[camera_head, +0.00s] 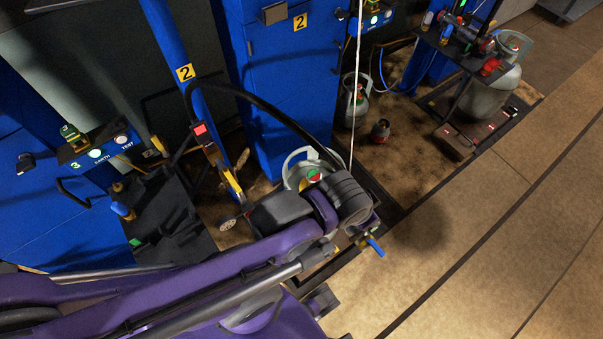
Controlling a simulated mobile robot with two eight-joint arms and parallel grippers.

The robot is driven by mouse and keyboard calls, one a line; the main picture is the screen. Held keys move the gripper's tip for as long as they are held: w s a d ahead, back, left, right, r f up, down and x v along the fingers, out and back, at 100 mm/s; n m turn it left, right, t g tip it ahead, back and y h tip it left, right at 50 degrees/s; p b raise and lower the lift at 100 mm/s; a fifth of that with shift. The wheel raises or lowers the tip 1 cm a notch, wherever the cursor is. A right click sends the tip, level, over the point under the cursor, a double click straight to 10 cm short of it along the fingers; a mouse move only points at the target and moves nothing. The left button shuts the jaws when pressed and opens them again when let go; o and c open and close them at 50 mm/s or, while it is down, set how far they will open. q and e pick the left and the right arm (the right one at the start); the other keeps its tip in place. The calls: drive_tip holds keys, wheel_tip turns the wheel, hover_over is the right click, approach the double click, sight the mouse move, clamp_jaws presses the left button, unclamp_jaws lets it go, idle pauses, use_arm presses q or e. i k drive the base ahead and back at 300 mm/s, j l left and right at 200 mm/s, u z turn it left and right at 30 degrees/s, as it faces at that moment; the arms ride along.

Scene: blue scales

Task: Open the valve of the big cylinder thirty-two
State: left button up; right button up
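The big cylinder (297,178) is grey-white with a round collar, and its valve (314,175) shows red and green on top. It stands behind my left arm, which covers its lower part; no number is readable on it. My purple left arm comes in from the lower left, and its dark wrist is just right of and in front of the cylinder. The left gripper's fingers cannot be made out. A brass fitting with a blue handle (376,247) shows at the wrist's lower end; whether it is gripped is unclear. My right gripper is not in view.
A black hose (262,108) arches from the blue post (172,52) towards my wrist. A thin cable hangs beside it. The floor at right is clear.

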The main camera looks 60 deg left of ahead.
sight(313, 176)
drive_tip(key=u, duration=1.9)
